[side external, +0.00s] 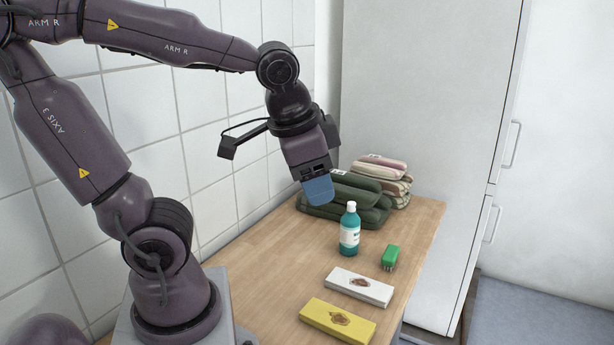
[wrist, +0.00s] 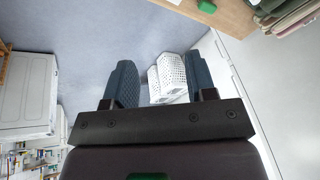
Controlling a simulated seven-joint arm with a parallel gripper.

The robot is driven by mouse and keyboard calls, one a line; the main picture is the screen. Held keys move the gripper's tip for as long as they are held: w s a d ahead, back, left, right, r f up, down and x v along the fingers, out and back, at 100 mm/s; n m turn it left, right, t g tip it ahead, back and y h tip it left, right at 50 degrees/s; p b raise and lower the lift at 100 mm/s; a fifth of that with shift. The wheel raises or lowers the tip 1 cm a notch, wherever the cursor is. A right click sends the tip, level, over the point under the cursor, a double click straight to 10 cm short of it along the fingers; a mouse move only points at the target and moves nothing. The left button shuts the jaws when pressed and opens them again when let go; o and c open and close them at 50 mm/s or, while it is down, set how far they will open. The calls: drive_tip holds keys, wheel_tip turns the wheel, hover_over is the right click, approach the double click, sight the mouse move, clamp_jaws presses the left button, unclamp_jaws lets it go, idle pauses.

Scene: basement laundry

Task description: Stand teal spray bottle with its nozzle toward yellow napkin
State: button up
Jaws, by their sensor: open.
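The teal bottle (side external: 349,230) stands upright on the wooden table in the side view. It has a white label and a pale top; which way its nozzle points is too small to tell. The yellow napkin (side external: 338,320) lies flat near the table's front edge, with a dark emblem on it. My gripper (side external: 318,190) is above the table, up and to the left of the bottle in the picture, tilted and apart from it. In the wrist view my gripper (wrist: 158,78) has its two fingers spread with nothing held. The bottle and yellow napkin do not show in the wrist view.
A white napkin (side external: 359,287) lies between bottle and yellow napkin. A green brush (side external: 390,257) is right of the bottle. Folded dark green towels (side external: 340,208) and striped towels (side external: 388,178) are stacked behind. A tall pale cabinet (side external: 420,120) borders the table. White baskets (wrist: 172,75) stand on the floor.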

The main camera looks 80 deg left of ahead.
drive_tip(key=d, duration=0.1)
drive_tip(key=s+r+t, duration=0.1)
drive_tip(key=d+n+h, duration=0.1)
drive_tip(key=shift+s+d+r+t, duration=0.25)
drive_tip(key=shift+s+d+t, duration=0.1)
drive_tip(key=shift+t, duration=0.05)
drive_tip(key=o, duration=0.6)
drive_tip(key=shift+s+d+r+h, duration=0.2)
drive_tip(key=shift+d+h, duration=0.1)
drive_tip(key=shift+d, duration=0.1)
